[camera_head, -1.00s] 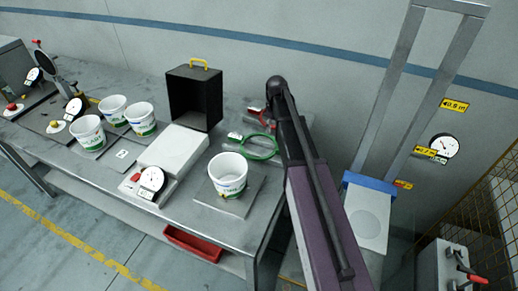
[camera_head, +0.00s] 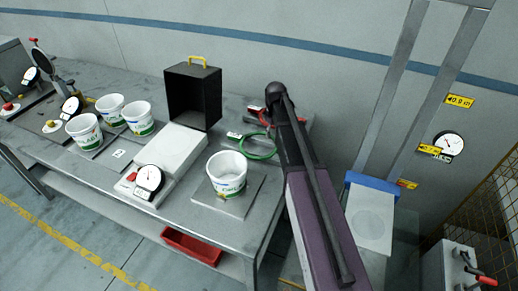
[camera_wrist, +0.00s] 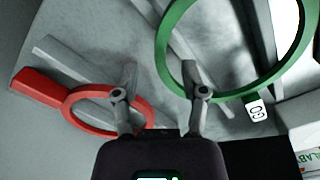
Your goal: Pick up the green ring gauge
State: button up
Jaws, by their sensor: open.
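The green ring gauge (camera_head: 262,157) lies near the back right of the steel bench in the head view, partly covered by my arm. In the wrist view the green ring (camera_wrist: 161,45) is large at the upper right, with a white "GO" tag (camera_wrist: 257,112) at its lower edge. My gripper (camera_wrist: 160,73) is open and empty in the wrist view. Its right finger overlaps the lower left of the green ring; its left finger is over a red ring gauge (camera_wrist: 40,88). I cannot tell whether either finger touches a ring. The fingertips are hidden in the head view.
A white tub (camera_head: 226,170) stands on a plate in front of the green ring. A black open box (camera_head: 193,98) with a yellow handle stands to the left. A scale with a dial (camera_head: 149,178) and several more tubs are further left. A grey frame (camera_head: 385,110) stands right of my arm.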

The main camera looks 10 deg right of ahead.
jog(key=shift+f+b, duration=0.65)
jog(key=shift+f, duration=0.3)
grip_shut()
